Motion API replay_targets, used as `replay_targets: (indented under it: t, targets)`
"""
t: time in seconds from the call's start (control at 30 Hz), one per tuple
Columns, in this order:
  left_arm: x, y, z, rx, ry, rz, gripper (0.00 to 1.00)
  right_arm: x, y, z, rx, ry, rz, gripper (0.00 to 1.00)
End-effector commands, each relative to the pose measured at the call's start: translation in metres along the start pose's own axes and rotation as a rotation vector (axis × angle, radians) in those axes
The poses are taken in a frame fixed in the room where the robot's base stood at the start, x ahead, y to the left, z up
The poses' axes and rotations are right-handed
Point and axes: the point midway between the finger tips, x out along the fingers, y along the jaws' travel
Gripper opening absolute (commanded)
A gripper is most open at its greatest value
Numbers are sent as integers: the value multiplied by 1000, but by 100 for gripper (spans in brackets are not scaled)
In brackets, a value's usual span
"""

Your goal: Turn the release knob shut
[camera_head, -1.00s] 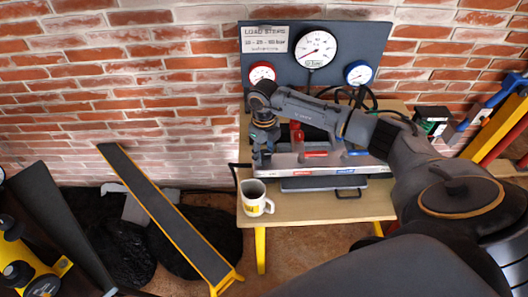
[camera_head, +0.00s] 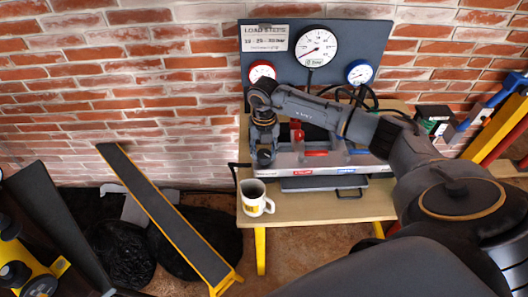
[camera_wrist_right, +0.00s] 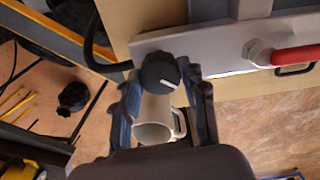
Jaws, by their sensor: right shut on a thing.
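The black round release knob (camera_wrist_right: 158,72), with a white mark on its face, sits at the end of the light grey metal block (camera_wrist_right: 205,45) in the right wrist view. My right gripper (camera_wrist_right: 162,76) has its two fingers on either side of the knob and is shut on it. In the head view my right gripper (camera_head: 264,158) points down at the left end of the block, and hides the knob there. My left gripper is not in view.
A white mug (camera_head: 254,198) stands on the wooden table (camera_head: 310,207) just below my right gripper. A red-handled lever (camera_wrist_right: 298,54) is on the block. A gauge panel (camera_head: 268,67) with a large white gauge (camera_head: 316,47) stands behind, near the brick wall.

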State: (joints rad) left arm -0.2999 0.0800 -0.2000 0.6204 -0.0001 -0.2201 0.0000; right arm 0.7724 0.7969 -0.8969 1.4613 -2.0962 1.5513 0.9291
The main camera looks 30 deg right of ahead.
Motion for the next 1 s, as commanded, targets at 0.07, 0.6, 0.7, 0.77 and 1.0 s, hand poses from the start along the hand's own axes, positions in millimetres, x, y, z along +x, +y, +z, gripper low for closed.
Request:
replay_targets:
  t: [0.07, 0.6, 0.7, 0.77, 1.0]
  targets:
    - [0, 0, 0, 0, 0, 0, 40, 0, 0, 0, 73, 1, 0, 11]
    - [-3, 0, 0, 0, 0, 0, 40, -1, 0, 0, 578, 0, 0, 11]
    - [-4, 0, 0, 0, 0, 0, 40, -1, 0, 0, 657, 0, 0, 11]
    - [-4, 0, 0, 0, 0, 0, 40, -1, 0, 0, 701, 1, 0, 11]
    - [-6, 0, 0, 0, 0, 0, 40, -1, 0, 0, 832, 0, 0, 11]
